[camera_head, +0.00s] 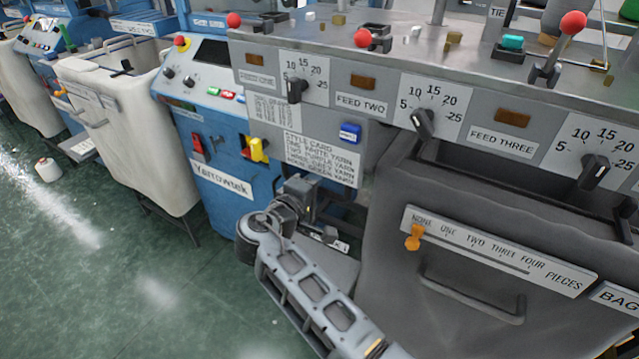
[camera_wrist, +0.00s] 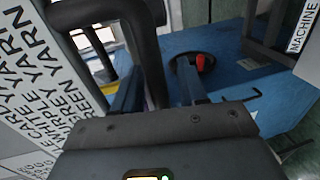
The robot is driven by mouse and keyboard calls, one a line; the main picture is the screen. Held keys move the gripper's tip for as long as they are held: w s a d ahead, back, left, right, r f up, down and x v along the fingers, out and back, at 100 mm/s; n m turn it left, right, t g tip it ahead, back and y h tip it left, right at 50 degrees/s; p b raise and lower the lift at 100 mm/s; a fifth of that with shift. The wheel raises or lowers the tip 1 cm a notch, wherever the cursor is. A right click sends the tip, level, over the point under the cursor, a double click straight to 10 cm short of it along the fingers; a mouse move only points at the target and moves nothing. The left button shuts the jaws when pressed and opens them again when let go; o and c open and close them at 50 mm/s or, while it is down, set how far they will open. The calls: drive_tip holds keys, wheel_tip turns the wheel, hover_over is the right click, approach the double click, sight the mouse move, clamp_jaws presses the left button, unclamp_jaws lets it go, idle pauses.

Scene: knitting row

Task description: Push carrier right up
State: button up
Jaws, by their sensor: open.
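No part in view is labelled as a carrier. Three red-balled levers stand along the top of the grey machine: a left one (camera_head: 233,20), a middle one (camera_head: 362,38) and a right one (camera_head: 573,22). The right one stands tall and tilted on a dark bracket. My gripper (camera_wrist: 157,85) is low in front of the machine, below the style card (camera_head: 318,157) and well below the levers. Its two fingers are apart in the wrist view. A thick dark bar (camera_wrist: 143,40) shows at the fingers; I cannot tell if they touch it.
A dark grey bin (camera_head: 450,255) with a handle and an orange slider (camera_head: 414,237) stands right of my arm. Feed dials (camera_head: 423,122) line the machine front. A blue Yarrowtek machine (camera_head: 215,150) and cream bin (camera_head: 130,130) are left.

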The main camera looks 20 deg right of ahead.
drive_tip(key=shift+c, duration=0.2)
clamp_jaws()
idle(0.5)
